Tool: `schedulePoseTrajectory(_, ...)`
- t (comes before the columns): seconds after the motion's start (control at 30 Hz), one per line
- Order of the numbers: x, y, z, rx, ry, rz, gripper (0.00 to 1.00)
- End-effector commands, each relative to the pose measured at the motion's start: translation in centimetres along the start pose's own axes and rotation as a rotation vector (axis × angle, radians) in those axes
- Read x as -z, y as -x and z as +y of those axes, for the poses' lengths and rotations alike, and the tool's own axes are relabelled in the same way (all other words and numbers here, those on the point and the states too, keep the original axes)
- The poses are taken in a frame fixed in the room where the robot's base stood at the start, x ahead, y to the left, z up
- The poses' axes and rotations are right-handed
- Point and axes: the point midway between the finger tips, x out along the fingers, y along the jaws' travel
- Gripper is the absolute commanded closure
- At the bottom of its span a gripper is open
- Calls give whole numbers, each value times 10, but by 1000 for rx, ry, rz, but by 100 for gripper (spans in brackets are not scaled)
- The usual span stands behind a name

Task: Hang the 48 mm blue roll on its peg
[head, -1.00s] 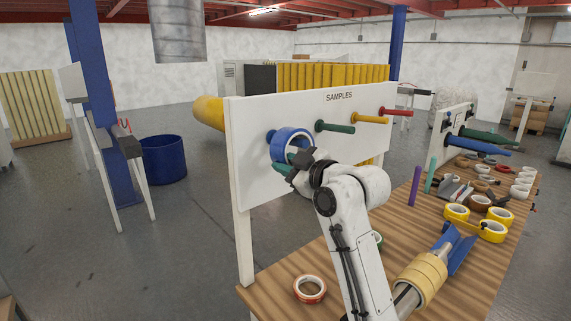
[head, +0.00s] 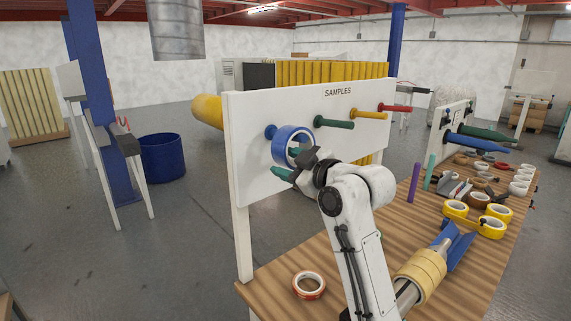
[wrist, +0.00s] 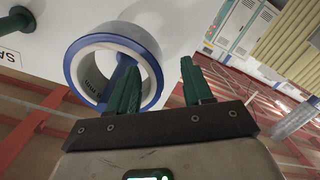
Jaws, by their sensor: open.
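The blue roll (head: 278,147), a blue ring with a pale inner core, is at the left end of the SAMPLES board; it also shows in the wrist view (wrist: 72,72). The blue peg (head: 270,131) shows behind it in the head view, and a blue piece of the peg shows within the roll's hole in the wrist view. The roll appears to be around the peg; its resting contact is hard to see. My gripper (head: 284,163) is open at the roll's near side. In the wrist view its green fingers (wrist: 158,64) lie either side of the ring's wall, with a gap.
The white SAMPLES board (head: 245,185) also carries green (head: 335,123), yellow (head: 368,115) and red (head: 395,108) pegs, all empty. A red-edged roll (head: 309,285) lies on the wooden bench below. Yellow rolls and tools crowd the bench's right side.

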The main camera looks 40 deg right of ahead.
Motion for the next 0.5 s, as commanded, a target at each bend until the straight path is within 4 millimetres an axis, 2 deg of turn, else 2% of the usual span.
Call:
schedulePoseTrajectory(0.3,-3,60,0,-5,0,1,50)
schedulePoseTrajectory(0.5,-2,88,0,-3,0,1,50)
